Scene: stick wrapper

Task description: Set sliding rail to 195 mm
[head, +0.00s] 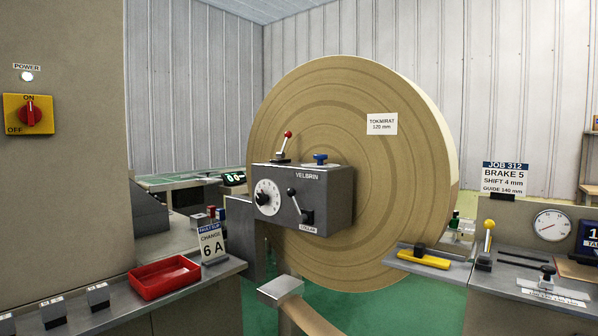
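I cannot tell for sure which part is the sliding rail. On the right-hand console, a small black-knobbed slider (547,273) stands at a pale scale strip (553,293); its marks are too small to read. To its left, a yellow bar with a black knob (423,257) lies on a grey plate. A job sign (505,178) above reads "JOB 312, BRAKE 5, SHIFT 4 mm, GUIDE 140 mm". My gripper is not in view.
A large tan reel (360,220) labelled "TOKMIRAT 120 mm" stands behind a grey VELBRIN box (325,195) with dial and levers. A yellow-knobbed lever (488,235) and round gauge (553,225) are at right. A red tray (163,278) sits on the left counter. Green floor shows between.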

